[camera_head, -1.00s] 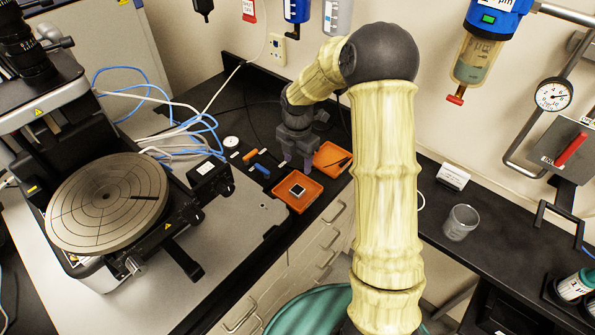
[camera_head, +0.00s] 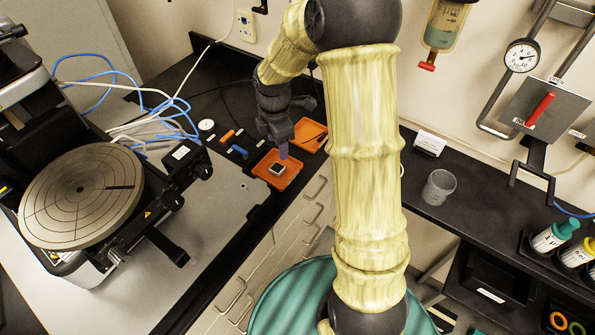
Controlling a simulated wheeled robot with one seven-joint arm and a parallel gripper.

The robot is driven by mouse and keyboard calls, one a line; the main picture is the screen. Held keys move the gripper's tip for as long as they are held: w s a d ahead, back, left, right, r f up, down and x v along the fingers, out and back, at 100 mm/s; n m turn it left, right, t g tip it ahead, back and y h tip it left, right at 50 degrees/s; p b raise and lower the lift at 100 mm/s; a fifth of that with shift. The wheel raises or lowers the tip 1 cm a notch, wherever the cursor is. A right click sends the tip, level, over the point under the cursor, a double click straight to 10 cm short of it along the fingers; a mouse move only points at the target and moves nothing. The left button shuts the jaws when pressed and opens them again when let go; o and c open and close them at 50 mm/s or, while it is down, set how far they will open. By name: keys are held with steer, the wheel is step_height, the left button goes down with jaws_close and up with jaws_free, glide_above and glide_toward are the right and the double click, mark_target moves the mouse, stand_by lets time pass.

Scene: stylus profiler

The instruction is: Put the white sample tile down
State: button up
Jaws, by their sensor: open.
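A small pale square tile with a dark border (camera_head: 277,169) lies flat in the near orange tray (camera_head: 263,180). It is too small to tell for sure that it is the white sample tile. My gripper (camera_head: 284,155) hangs fingers down at the back right edge of this tray, close to the tile. It is open, and I see nothing between its fingers. The gap between fingertips and tile is hard to judge.
A blue item (camera_head: 240,151) and an orange item (camera_head: 228,135) lie left of my gripper. The profiler's round stage (camera_head: 80,190) is at left. A glass beaker (camera_head: 438,187) stands at right.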

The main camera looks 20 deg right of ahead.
steer(key=s+r+m+t, duration=0.1)
steer(key=s+r+m, duration=0.1)
steer(key=s+m, duration=0.6)
steer(key=s+r+m+t, duration=0.1)
steer(key=s+r+m, duration=0.1)
steer(key=s+m, duration=0.6)
steer(key=m, duration=0.3)
steer(key=shift+s+d+r+m, duration=0.2)
steer(key=shift+s+r+m, duration=0.05)
steer(key=shift+r+m, duration=0.1)
